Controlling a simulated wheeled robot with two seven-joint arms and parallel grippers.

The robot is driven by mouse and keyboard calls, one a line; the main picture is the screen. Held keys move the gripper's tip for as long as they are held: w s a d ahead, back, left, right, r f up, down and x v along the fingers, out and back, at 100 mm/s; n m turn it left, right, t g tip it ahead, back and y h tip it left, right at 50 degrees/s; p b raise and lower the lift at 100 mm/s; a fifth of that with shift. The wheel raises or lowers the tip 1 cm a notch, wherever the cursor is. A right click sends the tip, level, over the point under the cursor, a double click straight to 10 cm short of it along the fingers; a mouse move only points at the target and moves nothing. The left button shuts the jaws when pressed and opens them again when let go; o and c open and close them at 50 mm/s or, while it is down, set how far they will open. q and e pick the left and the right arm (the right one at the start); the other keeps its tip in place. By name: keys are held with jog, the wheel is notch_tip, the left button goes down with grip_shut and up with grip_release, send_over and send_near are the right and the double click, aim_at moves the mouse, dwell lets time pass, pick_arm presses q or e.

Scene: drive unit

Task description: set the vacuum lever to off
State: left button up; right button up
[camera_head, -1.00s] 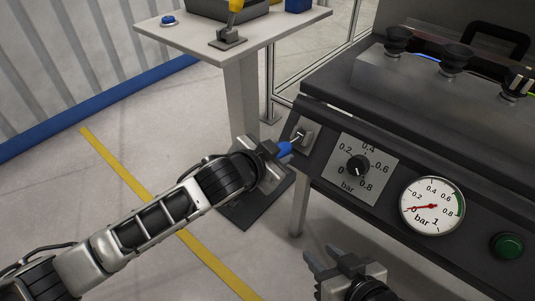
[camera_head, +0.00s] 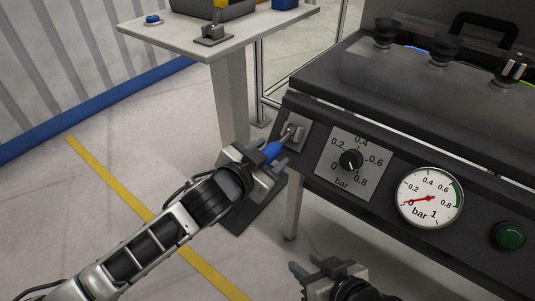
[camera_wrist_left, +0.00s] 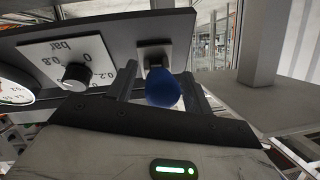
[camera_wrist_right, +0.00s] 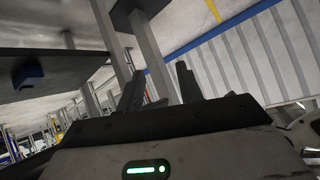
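The vacuum lever (camera_head: 285,138) has a blue grip and a metal shank. It sticks out from a small plate (camera_head: 297,124) at the left end of the dark control panel, pointing down and left in the head view. My left gripper (camera_head: 270,157) is at the blue grip. In the left wrist view the round blue end (camera_wrist_left: 163,88) sits between the fingers (camera_wrist_left: 160,88), which stand apart with a visible gap on at least one side. My right gripper (camera_head: 308,276) is low in the head view, below the panel. Its fingers (camera_wrist_right: 158,88) are apart and empty.
The panel also carries a black pressure knob (camera_head: 350,160), a round gauge (camera_head: 430,198) with its needle near 0, and a green button (camera_head: 509,236). A side table (camera_head: 245,40) stands behind on the left. Open floor lies left of the panel.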

pick_arm(q)
jog(key=shift+s+a+r, duration=0.2)
jog(key=shift+s+a, duration=0.15)
jog(key=shift+s, duration=0.05)
jog(key=p+v, duration=0.3)
jog(key=v, duration=1.1)
jog(key=shift+s+a, duration=0.15)
jog(key=shift+s, duration=0.2)
pick_arm(e)
jog(key=shift+t, duration=0.7)
jog(key=r, duration=0.2)
jog(key=d+r, duration=0.1)
jog(key=r, duration=0.2)
jog(key=shift+s+d+r, duration=0.15)
jog(key=shift+s+r, duration=0.1)
jog(key=shift+r, duration=0.05)
pick_arm(q)
jog(key=shift+r, duration=0.1)
pick_arm(e)
jog(key=shift+f, duration=0.1)
